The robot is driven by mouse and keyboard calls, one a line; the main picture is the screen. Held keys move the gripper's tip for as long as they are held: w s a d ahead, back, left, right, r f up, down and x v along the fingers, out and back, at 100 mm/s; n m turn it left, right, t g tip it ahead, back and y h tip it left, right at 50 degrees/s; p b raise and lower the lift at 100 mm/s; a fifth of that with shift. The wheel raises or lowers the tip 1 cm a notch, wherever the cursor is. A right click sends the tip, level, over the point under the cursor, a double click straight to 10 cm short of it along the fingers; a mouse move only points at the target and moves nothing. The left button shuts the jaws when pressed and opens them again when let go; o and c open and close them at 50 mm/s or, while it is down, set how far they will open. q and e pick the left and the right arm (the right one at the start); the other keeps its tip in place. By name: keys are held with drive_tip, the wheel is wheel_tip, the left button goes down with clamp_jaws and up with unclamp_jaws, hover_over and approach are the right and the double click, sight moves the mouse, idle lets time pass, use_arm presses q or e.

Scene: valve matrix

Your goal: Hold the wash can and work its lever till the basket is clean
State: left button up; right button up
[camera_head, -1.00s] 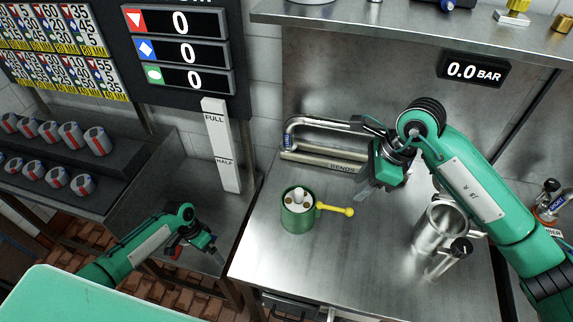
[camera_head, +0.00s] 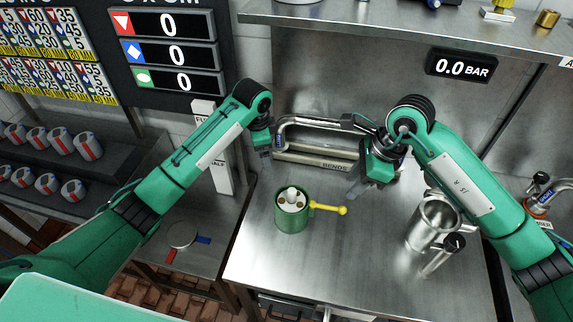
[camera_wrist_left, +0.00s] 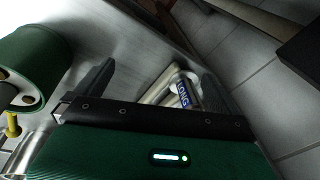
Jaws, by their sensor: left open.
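The green wash can (camera_head: 292,218) stands upright on the steel worktop. A white basket (camera_head: 291,197) with brown spots sits inside its open top. The yellow lever (camera_head: 328,208) sticks out to the right and ends in a ball. In the left wrist view, the can (camera_wrist_left: 38,52) and part of the lever (camera_wrist_left: 12,128) show at the left edge. My left gripper (camera_head: 265,160) is open and empty, above and behind the can, apart from it. My right gripper (camera_head: 356,190) hangs behind and right of the lever's ball, apart from it; its finger gap is unclear.
A metal rack marked BENDS (camera_head: 318,159) stands behind the can, close to both grippers. A steel jug (camera_head: 430,225) and a smaller metal piece (camera_head: 443,252) stand to the right. The worktop in front of the can is clear. A shelf (camera_head: 400,28) runs above.

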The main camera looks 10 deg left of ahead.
use_arm(q)
drive_tip(key=s+d+r+m, duration=0.3)
drive_tip(key=s+d+r, duration=0.3)
drive_tip(key=d+r, duration=0.2)
drive_tip(key=r+m+g, duration=0.2)
hover_over(287, 199)
drive_tip(key=f, duration=1.3)
drive_tip(key=shift+w+a+f, duration=0.1)
drive_tip(key=shift+w+f, duration=0.1)
drive_tip(key=shift+f, duration=0.1)
drive_tip(key=c, duration=1.2)
use_arm(e)
drive_tip(key=shift+d+f, duration=0.1)
drive_tip(key=shift+f, duration=0.05)
drive_tip(key=c, duration=0.5)
drive_tip(key=shift+s+d+f+m, duration=0.1)
drive_tip(key=shift+d+f+m, duration=0.05)
drive_tip(key=shift+f+m, duration=0.15)
clamp_jaws()
drive_tip(key=shift+s+d+f+y, duration=0.2)
drive_tip(key=shift+f+y, duration=0.15)
drive_tip(key=shift+y, duration=0.25)
